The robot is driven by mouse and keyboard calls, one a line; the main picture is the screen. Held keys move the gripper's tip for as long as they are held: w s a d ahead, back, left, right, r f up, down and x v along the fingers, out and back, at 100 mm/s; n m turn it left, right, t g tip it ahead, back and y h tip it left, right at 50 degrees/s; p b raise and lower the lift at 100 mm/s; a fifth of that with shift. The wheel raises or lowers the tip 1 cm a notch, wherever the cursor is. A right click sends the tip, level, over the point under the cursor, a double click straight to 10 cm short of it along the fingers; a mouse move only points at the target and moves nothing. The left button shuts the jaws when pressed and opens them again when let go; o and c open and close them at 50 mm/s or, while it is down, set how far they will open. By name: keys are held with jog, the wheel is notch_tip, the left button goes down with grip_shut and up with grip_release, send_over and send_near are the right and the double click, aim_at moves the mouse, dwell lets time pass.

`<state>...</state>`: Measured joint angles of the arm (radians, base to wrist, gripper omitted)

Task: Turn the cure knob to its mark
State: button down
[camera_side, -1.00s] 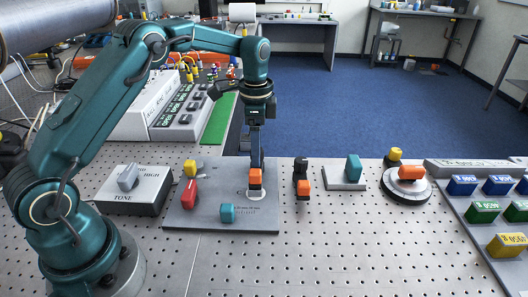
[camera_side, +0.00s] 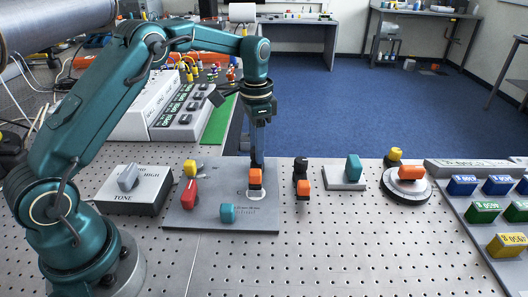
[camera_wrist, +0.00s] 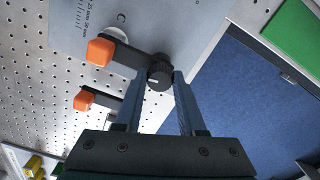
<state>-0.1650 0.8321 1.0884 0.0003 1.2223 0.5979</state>
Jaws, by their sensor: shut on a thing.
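The grey plate (camera_side: 190,217) carries an orange-ended black lever (camera_side: 255,177) with a pale round base under its orange end. In the wrist view, its orange end (camera_wrist: 100,50) joins a black bar that runs to a round black hub (camera_wrist: 159,76) with a white mark. My gripper (camera_side: 257,158) points down behind the orange end. In the wrist view, my gripper (camera_wrist: 164,78) has its fingertips on either side of the black hub, shut on it. A letter C is printed on the plate beside the orange end. I cannot read the full label or see the target mark.
A similar orange and black lever (camera_side: 303,187) stands close to the right. Red (camera_side: 190,192), yellow (camera_side: 190,168) and teal (camera_side: 228,212) handles share the plate. The TONE box (camera_side: 135,198) is at left. A teal handle (camera_side: 353,168) and round dial (camera_side: 405,190) stand farther right. The front table is clear.

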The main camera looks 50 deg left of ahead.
jog(key=n, duration=1.1)
jog(key=shift+w+n, duration=0.1)
jog(key=shift+n, duration=1.5)
jog(key=c, duration=0.5)
grip_release()
jog(key=shift+r, duration=2.65)
